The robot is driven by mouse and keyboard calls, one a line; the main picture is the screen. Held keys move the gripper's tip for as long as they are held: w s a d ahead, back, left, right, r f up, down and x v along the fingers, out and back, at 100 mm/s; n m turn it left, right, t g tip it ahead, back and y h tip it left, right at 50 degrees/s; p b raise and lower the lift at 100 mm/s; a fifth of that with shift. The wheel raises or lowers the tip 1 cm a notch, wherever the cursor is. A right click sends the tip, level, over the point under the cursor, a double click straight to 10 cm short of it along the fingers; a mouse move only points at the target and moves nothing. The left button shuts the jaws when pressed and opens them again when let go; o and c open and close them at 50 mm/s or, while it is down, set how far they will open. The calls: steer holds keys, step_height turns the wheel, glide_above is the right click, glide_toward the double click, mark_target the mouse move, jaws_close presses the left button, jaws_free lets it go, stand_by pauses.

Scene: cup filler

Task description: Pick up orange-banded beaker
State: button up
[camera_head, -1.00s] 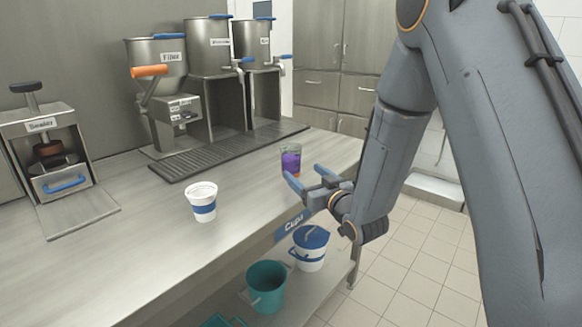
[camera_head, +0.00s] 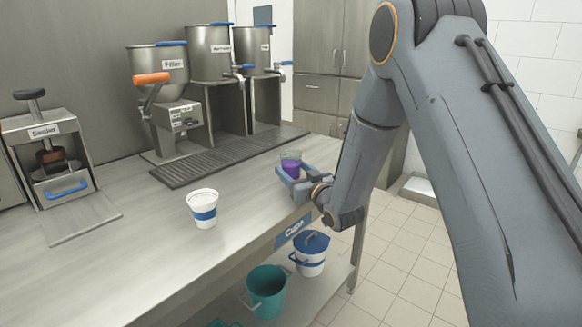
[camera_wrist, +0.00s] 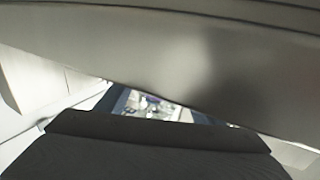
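A clear beaker with purple contents (camera_head: 291,160) stands upright near the right end of the steel counter in the head view. Its lower part, where a band could show, is hidden by a finger of my gripper. My gripper (camera_head: 293,173) is level with the counter top, its two blue fingers apart, one on each side of the beaker. I cannot tell whether the fingers touch the beaker. In the wrist view, dark and grey surfaces cover most of the picture; a small purple patch shows in the gap, too small to name.
A white cup with a blue band (camera_head: 203,208) stands left on the counter (camera_head: 150,240). Filler machines (camera_head: 160,75) and a drip grate (camera_head: 215,157) are behind; a sealer (camera_head: 50,155) is at the left. A teal bucket (camera_head: 267,292) and a blue-lidded white bucket (camera_head: 311,262) are below.

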mark_target(294, 155)
steer(key=c, duration=0.9)
steer(key=shift+r, duration=5)
